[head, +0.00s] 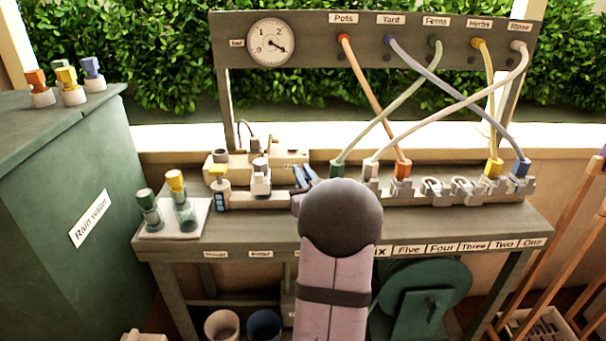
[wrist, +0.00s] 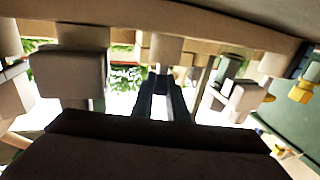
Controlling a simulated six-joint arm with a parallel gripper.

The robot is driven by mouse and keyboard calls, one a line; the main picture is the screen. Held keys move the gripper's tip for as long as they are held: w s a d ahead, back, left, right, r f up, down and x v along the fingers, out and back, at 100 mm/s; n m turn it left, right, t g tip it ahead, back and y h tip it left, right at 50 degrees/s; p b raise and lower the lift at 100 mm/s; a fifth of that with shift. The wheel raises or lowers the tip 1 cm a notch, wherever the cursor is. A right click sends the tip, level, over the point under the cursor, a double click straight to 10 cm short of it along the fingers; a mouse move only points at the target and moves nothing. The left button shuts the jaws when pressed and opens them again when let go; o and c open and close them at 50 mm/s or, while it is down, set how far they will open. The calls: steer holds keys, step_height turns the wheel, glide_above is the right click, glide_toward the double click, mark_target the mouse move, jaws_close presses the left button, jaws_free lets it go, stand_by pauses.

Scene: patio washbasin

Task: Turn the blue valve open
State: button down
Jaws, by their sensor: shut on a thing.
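My gripper (head: 303,180) reaches the left part of the bench rail, with my forearm and rounded wrist in front of it. In the wrist view its two dark fingers (wrist: 160,85) point at a pale cylindrical stem (wrist: 166,48) under a beige rail. The fingers are closed on the part at this stem, which I take to be the blue valve. Its handle is mostly hidden between the fingers, so its turn angle cannot be told. To the left stand a white-topped valve (head: 260,177) and a yellow-topped valve (head: 218,174).
Crossing hoses run from the labelled panel (head: 400,46) to coloured fittings on the right, including a blue one (head: 521,168). A round gauge (head: 270,43) is at upper left. A white tray (head: 183,229) holds green and yellow-topped parts. A green tank (head: 60,170) stands left.

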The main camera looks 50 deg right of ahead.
steer(key=shift+r+n+t+y+p, duration=0.2)
steer(key=shift+n+t+y+p, duration=0.25)
steer(key=shift+n+y, duration=0.5)
steer(key=c, duration=1.7)
jaws_free()
steer(key=shift+f, duration=0.1)
steer(key=shift+c, duration=0.2)
steer(key=shift+s, duration=0.1)
steer(key=v, duration=0.7)
steer(key=shift+b, duration=0.3)
steer(key=shift+s, duration=0.1)
